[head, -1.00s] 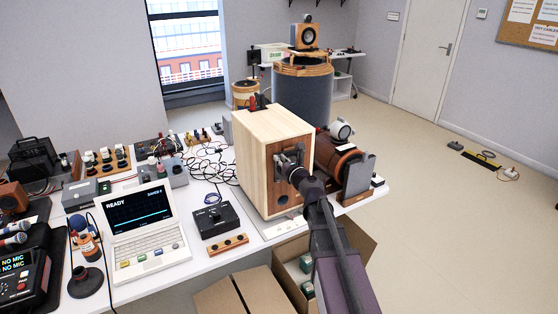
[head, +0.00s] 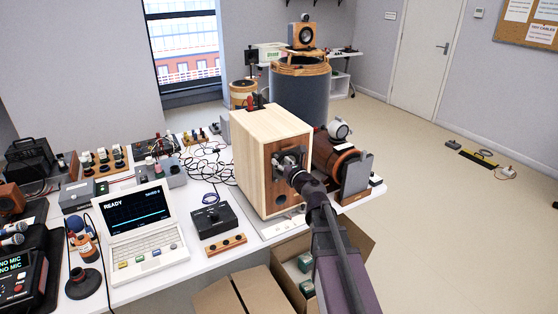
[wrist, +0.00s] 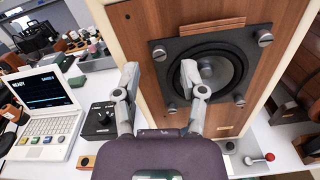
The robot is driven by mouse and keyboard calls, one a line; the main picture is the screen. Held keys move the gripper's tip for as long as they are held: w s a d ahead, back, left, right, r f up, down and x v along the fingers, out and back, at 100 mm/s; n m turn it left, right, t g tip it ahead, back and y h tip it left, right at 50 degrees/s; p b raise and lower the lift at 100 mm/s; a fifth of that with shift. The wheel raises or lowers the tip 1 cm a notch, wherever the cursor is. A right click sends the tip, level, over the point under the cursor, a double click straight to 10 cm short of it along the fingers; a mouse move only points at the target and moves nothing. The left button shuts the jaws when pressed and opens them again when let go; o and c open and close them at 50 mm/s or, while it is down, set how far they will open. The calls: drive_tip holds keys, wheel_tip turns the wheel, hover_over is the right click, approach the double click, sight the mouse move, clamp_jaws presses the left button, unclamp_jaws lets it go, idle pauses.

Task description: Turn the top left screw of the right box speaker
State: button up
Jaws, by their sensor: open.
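The right box speaker (head: 255,155) is a pale wooden box with a brown front panel, standing at the table's right end. In the wrist view its front (wrist: 150,22) fills the upper middle. A dark square frame there holds a round driver cone (wrist: 232,62) and has a slotted screw at each corner. The top left screw (wrist: 158,53) is silver and uncovered. My gripper (wrist: 160,75) is open and empty, its fingers spread on either side of that screw in the picture. I cannot tell their exact distance from the panel. In the head view my gripper (head: 284,164) hides much of the driver.
A white laptop (head: 145,230) and a black control box (head: 214,219) lie to the left. An open cardboard box (head: 350,240) is below the table edge. Open floor lies to the right.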

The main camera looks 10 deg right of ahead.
drive_tip(key=v, duration=0.9)
drive_tip(key=shift+s, duration=0.3)
